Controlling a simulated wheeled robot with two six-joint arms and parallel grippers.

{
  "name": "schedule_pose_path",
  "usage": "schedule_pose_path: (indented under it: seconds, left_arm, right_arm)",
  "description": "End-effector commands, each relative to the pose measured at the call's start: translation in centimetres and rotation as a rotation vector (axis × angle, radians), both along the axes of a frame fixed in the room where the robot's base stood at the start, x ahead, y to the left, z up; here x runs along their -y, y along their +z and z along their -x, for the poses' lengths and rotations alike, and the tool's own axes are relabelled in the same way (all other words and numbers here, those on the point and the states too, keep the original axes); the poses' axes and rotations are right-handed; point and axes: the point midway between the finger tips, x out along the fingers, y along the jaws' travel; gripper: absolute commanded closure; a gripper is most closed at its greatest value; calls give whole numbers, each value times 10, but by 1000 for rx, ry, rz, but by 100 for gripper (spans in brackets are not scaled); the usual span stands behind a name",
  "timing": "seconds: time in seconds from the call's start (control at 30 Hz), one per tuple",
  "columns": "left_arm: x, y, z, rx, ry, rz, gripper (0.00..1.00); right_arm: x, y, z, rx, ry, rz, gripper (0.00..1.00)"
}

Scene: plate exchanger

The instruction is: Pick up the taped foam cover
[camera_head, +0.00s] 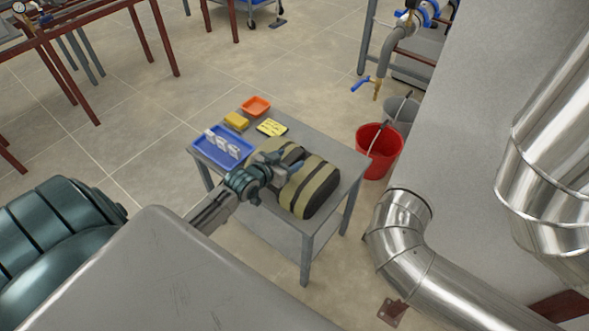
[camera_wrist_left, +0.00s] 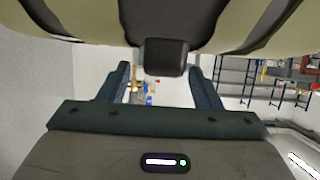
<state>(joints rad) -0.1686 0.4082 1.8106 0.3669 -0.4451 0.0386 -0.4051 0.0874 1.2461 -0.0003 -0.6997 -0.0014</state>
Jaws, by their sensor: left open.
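The taped foam cover (camera_head: 315,190), a dark rounded block with tan tape bands, lies on the small grey table (camera_head: 345,158). My left gripper (camera_head: 284,164) reaches in from the left in the head view, over the near left part of the cover, and hides some of it. In the left wrist view the cover (camera_wrist_left: 100,20) fills the top edge. A dark block-like tab (camera_wrist_left: 166,57) juts from it between the tips of my open left gripper (camera_wrist_left: 160,70). I cannot tell whether the fingers touch it. My right gripper is not in view.
A blue tray (camera_head: 205,155) with white pieces, a yellow block (camera_head: 236,121), a yellow notepad (camera_head: 272,128) and an orange tray (camera_head: 256,105) share the table. A red bucket (camera_head: 378,150) and a shiny pipe (camera_head: 400,235) stand to the right.

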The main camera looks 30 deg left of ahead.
Motion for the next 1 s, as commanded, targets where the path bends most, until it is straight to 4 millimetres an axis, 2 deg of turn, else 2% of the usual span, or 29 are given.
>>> schedule_pose_path:
  seconds: [0.1, 0.2, 0.5, 0.57, 0.8, 1.0]
  left_arm:
    - [0, -8, -18, 1, 2, 3, 42]
    - [1, -13, -29, 1, 2, 2, 42]
    - [1, -15, -33, 0, 1, 0, 42]
    - [1, -15, -33, 0, 1, 0, 52]
    - [1, -15, -33, 0, 1, 0, 99]
    - [1, -15, -33, 1, 1, 0, 100]
  right_arm:
    - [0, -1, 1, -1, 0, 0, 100]
    - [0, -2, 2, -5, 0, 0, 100]
    - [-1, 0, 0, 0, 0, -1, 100]
    - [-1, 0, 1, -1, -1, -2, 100]
    - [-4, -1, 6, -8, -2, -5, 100]
    - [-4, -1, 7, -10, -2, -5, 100]
